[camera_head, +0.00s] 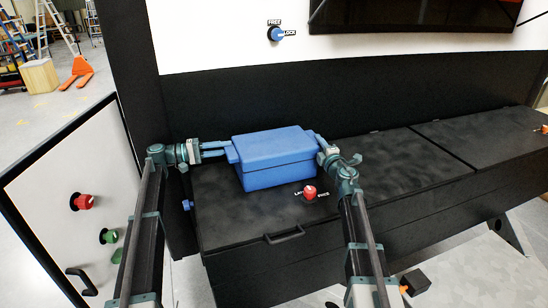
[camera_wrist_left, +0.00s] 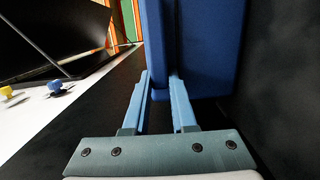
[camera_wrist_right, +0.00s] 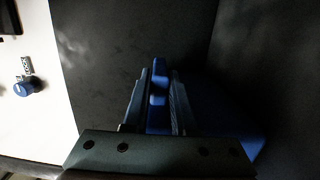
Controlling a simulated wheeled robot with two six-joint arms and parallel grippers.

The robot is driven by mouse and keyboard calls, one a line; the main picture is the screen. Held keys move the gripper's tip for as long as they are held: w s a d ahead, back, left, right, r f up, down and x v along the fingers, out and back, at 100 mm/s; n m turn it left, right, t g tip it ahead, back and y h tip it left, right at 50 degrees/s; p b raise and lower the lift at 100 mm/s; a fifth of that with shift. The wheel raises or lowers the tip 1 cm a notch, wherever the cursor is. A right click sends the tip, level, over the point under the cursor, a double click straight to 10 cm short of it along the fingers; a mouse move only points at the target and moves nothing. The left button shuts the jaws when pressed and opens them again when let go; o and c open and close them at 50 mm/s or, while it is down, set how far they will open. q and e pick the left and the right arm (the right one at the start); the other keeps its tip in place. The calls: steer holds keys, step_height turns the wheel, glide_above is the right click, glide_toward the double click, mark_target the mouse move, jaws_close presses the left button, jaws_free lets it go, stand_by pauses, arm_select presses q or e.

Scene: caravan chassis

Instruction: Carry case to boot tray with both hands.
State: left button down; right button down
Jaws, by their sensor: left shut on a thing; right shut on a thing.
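The blue case (camera_head: 272,152) is at the left part of the black chest top in the head view; whether it rests on the lid or is just above it I cannot tell. My left gripper (camera_head: 228,149) is shut on the case's left side; the left wrist view shows its fingers (camera_wrist_left: 160,95) around a blue edge of the case (camera_wrist_left: 205,50). My right gripper (camera_head: 322,142) is at the case's right side; the right wrist view shows its fingers (camera_wrist_right: 158,90) shut around a narrow blue part of the case (camera_wrist_right: 158,75). I cannot make out a boot tray.
The black chest lid (camera_head: 375,170) is clear to the right of the case. A red knob (camera_head: 310,191) and a black handle (camera_head: 284,234) are near its front. A white panel with red and green knobs (camera_head: 108,236) stands at the left. A blue knob (camera_head: 277,34) is on the back wall.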

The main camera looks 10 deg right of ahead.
steer(key=shift+r, duration=0.15)
stand_by(0.4)
steer(key=shift+w+r+p, duration=0.1)
steer(key=shift+r+p, duration=0.05)
steer(key=shift+p, duration=0.25)
step_height(320, 180, up, 4)
steer(key=p, duration=0.4)
steer(key=shift+r, duration=0.25)
steer(key=shift+f, duration=0.15)
